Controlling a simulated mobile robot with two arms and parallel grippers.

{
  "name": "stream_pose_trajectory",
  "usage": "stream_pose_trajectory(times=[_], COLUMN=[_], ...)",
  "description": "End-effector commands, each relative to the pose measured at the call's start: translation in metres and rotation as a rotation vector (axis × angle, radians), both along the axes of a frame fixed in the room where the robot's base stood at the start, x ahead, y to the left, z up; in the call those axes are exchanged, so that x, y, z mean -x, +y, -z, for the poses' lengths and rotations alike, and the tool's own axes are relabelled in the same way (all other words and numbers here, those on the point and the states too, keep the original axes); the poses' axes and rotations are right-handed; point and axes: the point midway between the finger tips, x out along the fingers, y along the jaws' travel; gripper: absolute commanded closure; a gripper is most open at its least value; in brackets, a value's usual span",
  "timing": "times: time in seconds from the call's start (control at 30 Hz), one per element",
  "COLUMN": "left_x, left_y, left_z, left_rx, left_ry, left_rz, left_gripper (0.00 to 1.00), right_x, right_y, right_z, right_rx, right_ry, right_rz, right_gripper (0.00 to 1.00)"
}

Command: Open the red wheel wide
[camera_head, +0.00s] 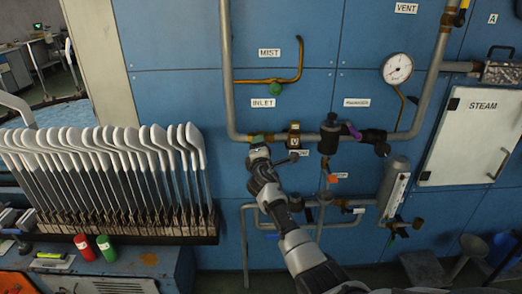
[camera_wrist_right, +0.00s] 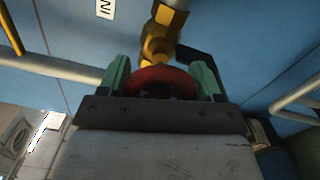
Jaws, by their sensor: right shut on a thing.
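The red wheel (camera_wrist_right: 162,80) sits on a brass valve stem (camera_wrist_right: 160,48) in the right wrist view. My right gripper (camera_wrist_right: 162,82) has its two green fingers on either side of the wheel and is shut on it. In the head view my right gripper (camera_head: 258,142) reaches up to the grey pipe below the INLET label (camera_head: 263,103). There the wheel is hidden behind the gripper, and a brass valve body (camera_head: 294,140) shows just to its right. My left gripper is not in view.
A green wheel (camera_head: 275,89) is above, on the MIST line. A black regulator (camera_head: 330,133) and a gauge (camera_head: 397,68) are to the right. A rack of white sock boards (camera_head: 130,150) stands at left. Pipes run below my right arm.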

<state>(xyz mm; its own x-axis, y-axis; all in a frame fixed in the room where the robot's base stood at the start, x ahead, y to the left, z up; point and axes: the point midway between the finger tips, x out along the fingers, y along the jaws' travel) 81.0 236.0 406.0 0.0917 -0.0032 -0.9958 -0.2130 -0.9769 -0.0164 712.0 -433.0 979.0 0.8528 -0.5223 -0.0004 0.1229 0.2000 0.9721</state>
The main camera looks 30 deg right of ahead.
Motion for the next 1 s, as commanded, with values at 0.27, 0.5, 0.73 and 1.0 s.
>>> stream_pose_trajectory(times=[0.27, 0.5, 0.73, 1.0], left_x=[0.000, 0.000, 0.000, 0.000], left_y=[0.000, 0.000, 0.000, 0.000], left_z=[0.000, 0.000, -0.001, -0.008], left_rx=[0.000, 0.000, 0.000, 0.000], left_ry=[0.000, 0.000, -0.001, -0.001], left_rz=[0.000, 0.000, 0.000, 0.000], left_gripper=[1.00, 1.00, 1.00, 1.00], right_x=[0.000, 0.000, 0.003, 0.036], right_y=[0.000, 0.000, 0.002, 0.022], right_z=[-0.001, -0.001, -0.001, 0.000], right_rx=[0.008, 0.005, 0.004, 0.004], right_ry=[0.001, 0.000, 0.000, 0.001], right_rz=[0.000, 0.001, 0.000, -0.001], right_gripper=[0.28, 0.10, 0.10, 0.10])
